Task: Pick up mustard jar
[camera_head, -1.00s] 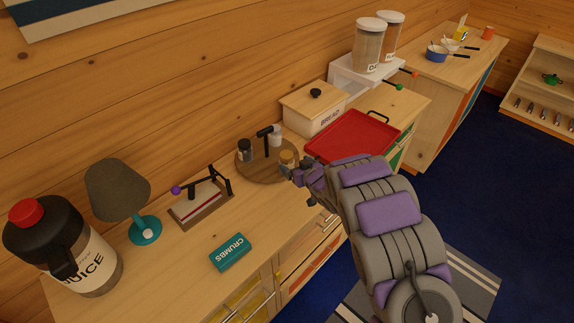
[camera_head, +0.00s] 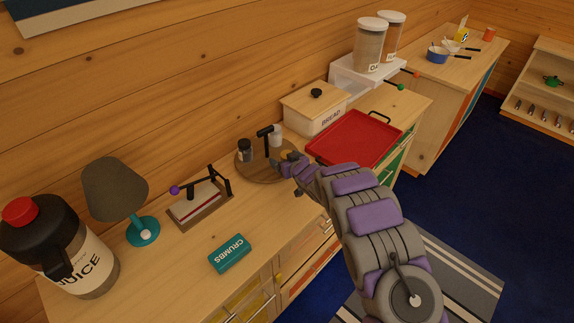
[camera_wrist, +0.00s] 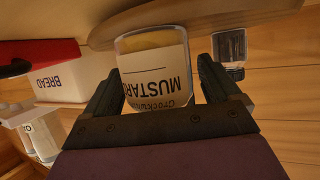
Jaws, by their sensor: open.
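The mustard jar (camera_wrist: 152,75) shows large in the wrist view, upside down in that picture, with a white label reading MUSTARD. It lies between the two fingers of my gripper (camera_wrist: 158,88), which is open with a finger on either side of it. In the head view my gripper (camera_head: 290,168) is over the right part of the round wooden turntable (camera_head: 252,172). Whether the fingers touch the jar I cannot tell.
A dark-topped jar (camera_head: 245,149) and a white shaker (camera_head: 276,136) share the turntable, with a black handle (camera_head: 266,131) standing between them. A red tray (camera_head: 352,138) and bread box (camera_head: 313,108) are to the right. A crumbs box (camera_head: 230,254) lies on the counter at the front.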

